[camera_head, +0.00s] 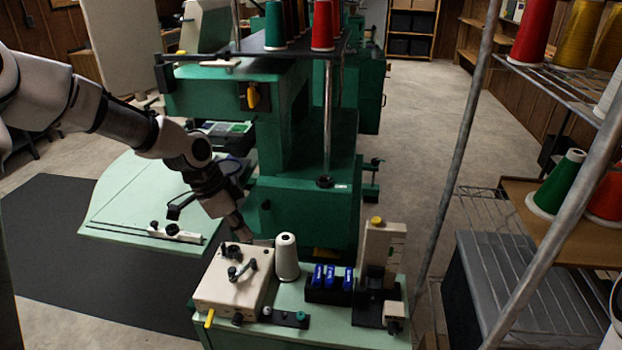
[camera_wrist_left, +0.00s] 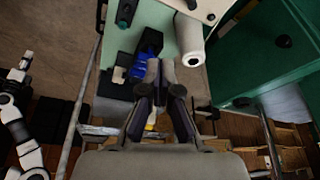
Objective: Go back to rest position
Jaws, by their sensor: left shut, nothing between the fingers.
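My left arm comes in from the left in the head view. My left gripper (camera_head: 239,226) hangs pointing down above the small green-topped stand, close to the beige box (camera_head: 230,283) and the white thread cone (camera_head: 287,257). In the left wrist view the fingers of my left gripper (camera_wrist_left: 162,68) are shut with nothing held. The white cone (camera_wrist_left: 190,45) shows to the right of the fingers there, apart from them. Blue pieces (camera_head: 331,277) sit in a black holder; they also show just left of the fingers in the wrist view (camera_wrist_left: 141,68).
The green machine (camera_head: 305,205) stands behind the stand. A pale green table (camera_head: 142,192) lies under my left arm. A beige upright block (camera_head: 379,250) stands at the stand's right. A metal rack with thread cones (camera_head: 556,182) is at the right. The floor (camera_head: 413,130) behind is clear.

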